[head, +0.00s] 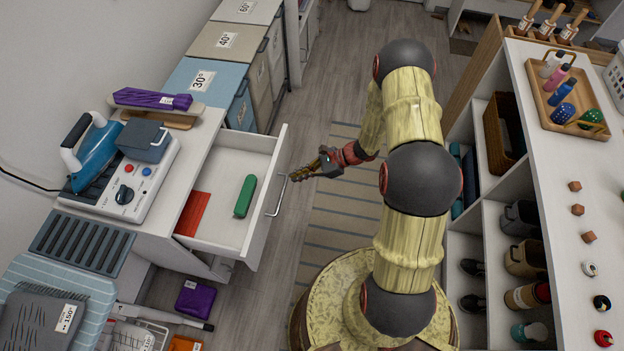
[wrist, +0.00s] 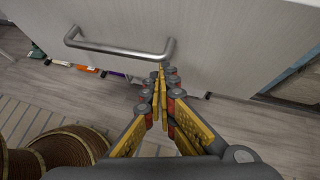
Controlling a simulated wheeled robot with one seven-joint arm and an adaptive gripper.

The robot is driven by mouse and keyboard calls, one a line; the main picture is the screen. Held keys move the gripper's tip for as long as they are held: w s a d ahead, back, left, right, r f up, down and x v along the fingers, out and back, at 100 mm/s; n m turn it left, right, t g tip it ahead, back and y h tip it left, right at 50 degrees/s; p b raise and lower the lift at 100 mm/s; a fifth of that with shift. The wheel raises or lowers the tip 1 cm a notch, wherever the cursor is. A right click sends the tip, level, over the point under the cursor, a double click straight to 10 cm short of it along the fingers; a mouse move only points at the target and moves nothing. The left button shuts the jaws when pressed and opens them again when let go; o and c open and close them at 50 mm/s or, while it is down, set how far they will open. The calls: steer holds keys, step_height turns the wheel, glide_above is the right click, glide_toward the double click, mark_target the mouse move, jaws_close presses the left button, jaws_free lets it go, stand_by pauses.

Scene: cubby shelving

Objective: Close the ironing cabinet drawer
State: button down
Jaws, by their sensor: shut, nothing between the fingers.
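The ironing cabinet (head: 190,145) stands at the left in the head view, with its white drawer (head: 262,220) pulled out to the right. A green object (head: 245,196) and a red flat piece (head: 194,213) lie in the drawer. The drawer has a metal bar handle (head: 277,197), which also shows in the wrist view (wrist: 120,48). My gripper (head: 296,176) is shut and empty, just to the right of the drawer front near the handle's far end. In the wrist view, my gripper (wrist: 161,80) points at the drawer front (wrist: 220,45), beside the handle's right end. I cannot tell whether it touches the front.
A blue iron (head: 92,145) and a control unit (head: 125,178) stand on the cabinet top. Labelled bins (head: 215,80) line the wall behind. A shelf unit (head: 555,170) stands at the right. The floor between has a striped rug (head: 335,215).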

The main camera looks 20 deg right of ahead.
steer(key=w+a+b, duration=0.1)
steer(key=w+a, duration=0.6)
steer(key=a, duration=0.2)
steer(key=w+a+b, duration=0.2)
steer(key=w+a, duration=0.5)
steer(key=a, duration=0.3)
steer(key=shift+w+a, duration=0.15)
steer(key=shift+a, duration=0.15)
steer(key=d, duration=0.1)
steer(key=s+d+f, duration=0.1)
steer(key=d, duration=0.1)
steer(key=d+b, duration=0.1)
steer(key=shift+s+d+f, duration=0.15)
steer(key=shift+s+f, duration=0.05)
steer(key=p+v, duration=0.2)
steer(key=v, duration=0.7)
steer(key=shift+r+p, duration=0.25)
steer(key=shift+p, duration=0.15)
steer(key=shift+s, duration=0.1)
